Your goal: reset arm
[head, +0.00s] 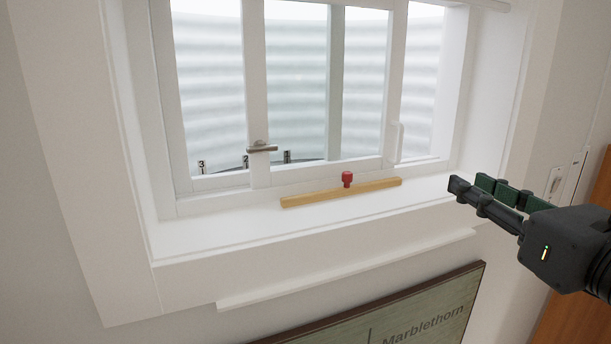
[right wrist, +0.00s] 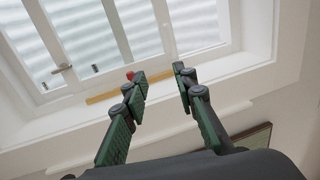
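My right gripper (head: 468,186) reaches in from the right side of the head view, in front of the right end of the window sill. Its dark fingers with green pads point left towards the window. In the right wrist view the two fingers (right wrist: 160,75) stand apart with nothing between them. My left gripper is not in the head view.
A wooden bar (head: 340,193) lies on the white sill (head: 240,233), with a red knob (head: 347,179) at its middle. The window has a grey handle (head: 262,147). A framed sign (head: 420,315) hangs below. A wall switch (head: 556,182) is behind my right gripper.

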